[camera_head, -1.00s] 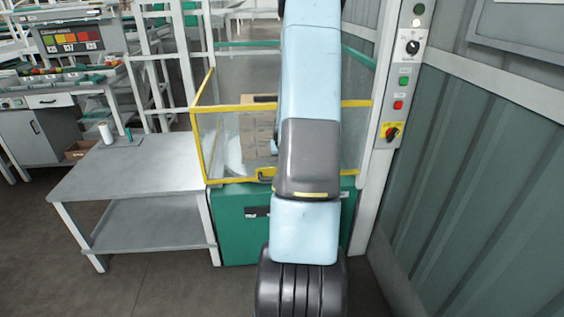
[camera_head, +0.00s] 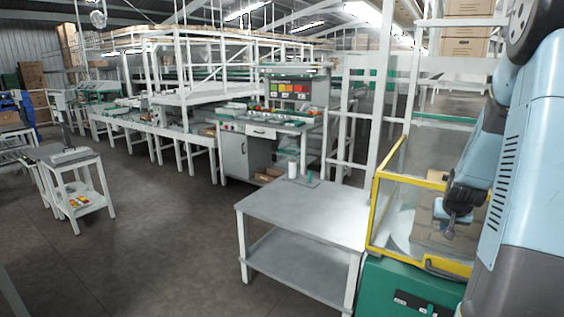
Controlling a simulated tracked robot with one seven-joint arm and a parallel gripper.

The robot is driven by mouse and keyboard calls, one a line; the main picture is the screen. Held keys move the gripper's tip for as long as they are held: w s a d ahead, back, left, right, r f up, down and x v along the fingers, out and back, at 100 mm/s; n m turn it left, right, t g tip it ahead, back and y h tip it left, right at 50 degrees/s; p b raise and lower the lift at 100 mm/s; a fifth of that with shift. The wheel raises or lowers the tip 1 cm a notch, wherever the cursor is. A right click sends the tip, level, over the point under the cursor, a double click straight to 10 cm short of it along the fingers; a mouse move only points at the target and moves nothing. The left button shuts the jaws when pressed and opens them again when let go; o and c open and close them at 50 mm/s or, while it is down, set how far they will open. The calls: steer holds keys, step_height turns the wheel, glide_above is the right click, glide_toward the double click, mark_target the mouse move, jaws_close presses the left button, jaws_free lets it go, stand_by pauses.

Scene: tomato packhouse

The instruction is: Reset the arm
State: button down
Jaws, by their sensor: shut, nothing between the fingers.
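My arm fills the right edge of the head view, in light blue and dark grey. My gripper (camera_head: 451,221) hangs at the end of it, pointing down. It looks shut, with nothing seen in it. It shows in front of a cardboard box (camera_head: 433,238) inside the yellow-framed clear guard (camera_head: 384,213). I cannot tell whether the gripper is inside the guard or in front of it.
A small trolley (camera_head: 75,180) stands far left. The floor between is clear.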

steer(key=s+a+r+n, duration=0.1)
steer(key=s+a+r, duration=0.2)
steer(key=a+r, duration=0.25)
steer(key=s+a+r+n+y, duration=0.1)
steer(key=s+a+r, duration=0.1)
steer(key=a+r, duration=0.3)
steer(key=s+a+r+n, duration=0.1)
steer(key=s+a+r, duration=0.25)
steer(key=a, duration=0.35)
steer(key=s+a+r+n+y, duration=0.1)
steer(key=s+a+r, duration=0.2)
steer(key=s+a, duration=0.2)
steer(key=s+a+r+n+y, duration=0.1)
steer(key=s+a+r, duration=0.2)
steer(key=s, duration=0.8)
steer(key=a, duration=0.2)
steer(key=shift+s+a+r, duration=0.2)
steer(key=shift+a, duration=0.15)
